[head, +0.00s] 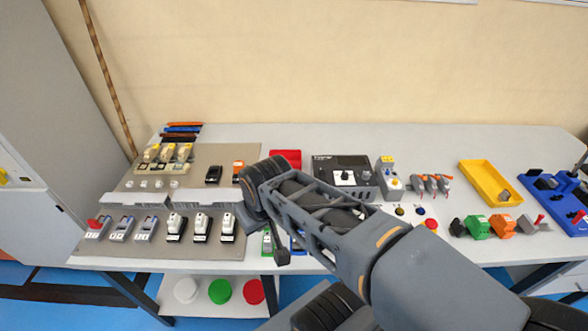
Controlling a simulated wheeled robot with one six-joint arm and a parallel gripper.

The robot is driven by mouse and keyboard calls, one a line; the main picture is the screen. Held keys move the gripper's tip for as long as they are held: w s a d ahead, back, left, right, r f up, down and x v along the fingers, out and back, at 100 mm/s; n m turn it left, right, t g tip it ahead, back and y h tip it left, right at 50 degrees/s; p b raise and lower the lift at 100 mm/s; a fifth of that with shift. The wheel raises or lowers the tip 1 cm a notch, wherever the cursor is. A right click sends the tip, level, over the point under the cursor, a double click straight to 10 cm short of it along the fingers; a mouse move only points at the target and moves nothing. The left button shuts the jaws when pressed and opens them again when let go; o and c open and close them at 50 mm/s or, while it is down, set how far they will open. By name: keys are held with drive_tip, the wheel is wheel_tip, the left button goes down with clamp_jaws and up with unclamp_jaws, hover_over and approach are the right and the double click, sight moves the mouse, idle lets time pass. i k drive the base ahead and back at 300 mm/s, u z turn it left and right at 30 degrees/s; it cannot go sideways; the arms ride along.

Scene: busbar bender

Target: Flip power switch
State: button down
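Several switch-like devices show in the head view; I cannot tell which one is the power switch. A red-handled switch (98,226) stands at the front left of the grey board, beside grey switches (122,228) and white breakers (200,227). A black control box (343,174) with a white plate sits at the back middle. A grey box with a yellow top (388,175) is to its right. A blue unit with a red lever (536,222) is at the far right. My gripper (282,254) appears small and dark at the table's front middle, partly hidden by my arm; its fingers are unclear.
The grey board (225,165) covers the left of the white table (430,142). A yellow tray (490,182) and a red tray (287,157) stand further back. Green (477,227) and orange (502,225) blocks sit at the right. White, green and red discs are on the lower shelf.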

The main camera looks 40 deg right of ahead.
sight(322, 178)
drive_tip(key=u, duration=0.95)
drive_tip(key=k, duration=1.4)
drive_tip(key=z, duration=0.6)
drive_tip(key=i, duration=1)
drive_tip(key=z, duration=0.05)
